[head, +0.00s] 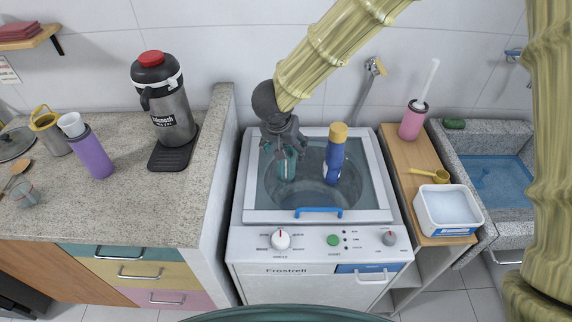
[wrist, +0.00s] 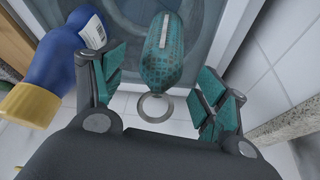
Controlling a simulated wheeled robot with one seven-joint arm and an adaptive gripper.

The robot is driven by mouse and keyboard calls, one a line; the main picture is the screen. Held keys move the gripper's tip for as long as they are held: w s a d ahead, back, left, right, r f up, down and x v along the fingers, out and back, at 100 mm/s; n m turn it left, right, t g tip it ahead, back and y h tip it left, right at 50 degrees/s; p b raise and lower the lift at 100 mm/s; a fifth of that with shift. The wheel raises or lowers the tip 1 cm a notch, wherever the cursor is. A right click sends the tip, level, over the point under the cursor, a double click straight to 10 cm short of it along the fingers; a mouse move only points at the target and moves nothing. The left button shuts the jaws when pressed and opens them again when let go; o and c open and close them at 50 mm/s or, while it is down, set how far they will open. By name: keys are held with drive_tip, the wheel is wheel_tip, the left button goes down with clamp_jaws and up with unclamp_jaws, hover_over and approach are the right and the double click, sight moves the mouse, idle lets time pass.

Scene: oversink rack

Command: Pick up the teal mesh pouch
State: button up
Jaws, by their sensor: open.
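The teal mesh pouch (wrist: 172,50) shows in the wrist view between my fingers, with a pale strip along it and a grey ring close to its near end. In the head view the pouch (head: 287,167) is over the left part of the washer's round glass lid, partly hidden by my gripper. My gripper (head: 285,150) points down at it. In the wrist view my gripper (wrist: 163,64) is open, with a teal-padded finger on each side of the pouch and visible gaps between.
A blue bottle with a yellow cap (head: 335,158) stands close right of my gripper; it also shows beside the left finger in the wrist view (wrist: 55,70). The washer (head: 262,214) stands between a stone counter (head: 100,220) and a wooden shelf (head: 402,160) holding a white tub (head: 447,225).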

sight(286, 167)
drive_tip(key=shift+p+x, duration=0.4)
drive_tip(key=shift+x, duration=2.2)
drive_tip(key=shift+s+a, duration=0.1)
drive_tip(key=shift+s, duration=0.1)
drive_tip(key=c, duration=1.2)
